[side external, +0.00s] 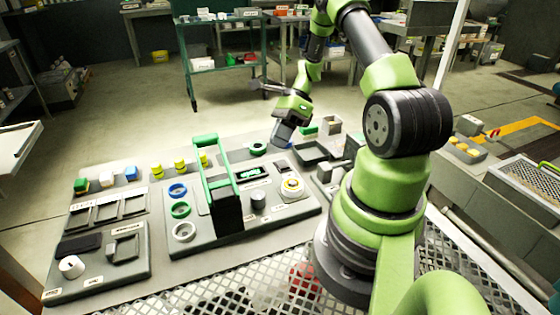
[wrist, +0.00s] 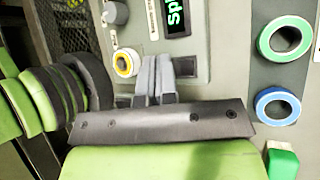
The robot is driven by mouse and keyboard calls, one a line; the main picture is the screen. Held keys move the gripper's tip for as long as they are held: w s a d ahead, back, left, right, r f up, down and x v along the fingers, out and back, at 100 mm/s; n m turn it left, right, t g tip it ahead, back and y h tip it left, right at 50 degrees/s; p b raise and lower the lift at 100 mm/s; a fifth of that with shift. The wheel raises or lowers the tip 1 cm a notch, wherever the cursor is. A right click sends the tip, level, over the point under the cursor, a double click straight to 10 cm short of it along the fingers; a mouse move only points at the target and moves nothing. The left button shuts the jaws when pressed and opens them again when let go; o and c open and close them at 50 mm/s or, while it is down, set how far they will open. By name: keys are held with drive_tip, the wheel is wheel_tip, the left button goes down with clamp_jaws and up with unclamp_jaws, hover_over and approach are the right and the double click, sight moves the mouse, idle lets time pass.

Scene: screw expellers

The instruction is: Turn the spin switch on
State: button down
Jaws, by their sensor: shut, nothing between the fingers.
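The control panel (side external: 272,212) carries a dark display (side external: 253,171), a grey round knob (side external: 258,200) and a yellow-ringed button (side external: 292,186). In the wrist view the display (wrist: 178,15) shows large green letters starting "Sp", cut off at the top. The grey knob (wrist: 115,14) and yellow-ringed button (wrist: 126,62) are beside it. The labels are too small to read, so I cannot tell which control is the spin switch. My gripper (side external: 281,140) is above the back of the panel, apart from these controls. Its fingers (wrist: 155,72) are shut and empty in the wrist view.
A tall black post with a green-handled frame (side external: 218,170) stands left of the display. Blue (side external: 178,190), green (side external: 181,210) and white (side external: 185,232) rings lie farther left. Perforated mesh (side external: 220,294) runs along the front.

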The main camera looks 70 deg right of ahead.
drive_tip(key=shift+s+a+r, duration=0.1)
drive_tip(key=shift+r, duration=1.1)
drive_tip(key=a+r+n+h, duration=0.5)
drive_tip(key=a+r+n, duration=0.75)
drive_tip(key=r, duration=0.25)
drive_tip(key=s+a+r+n+t+h, duration=0.1)
drive_tip(key=s+a+r+n+t, duration=0.3)
drive_tip(key=n, duration=0.8)
drive_tip(key=s+a+r, duration=0.2)
drive_tip(key=s+a, duration=0.1)
drive_tip(key=s, duration=0.1)
drive_tip(key=shift+a+r+t, duration=0.15)
drive_tip(key=shift+a+t, duration=0.1)
drive_tip(key=shift+t, duration=0.15)
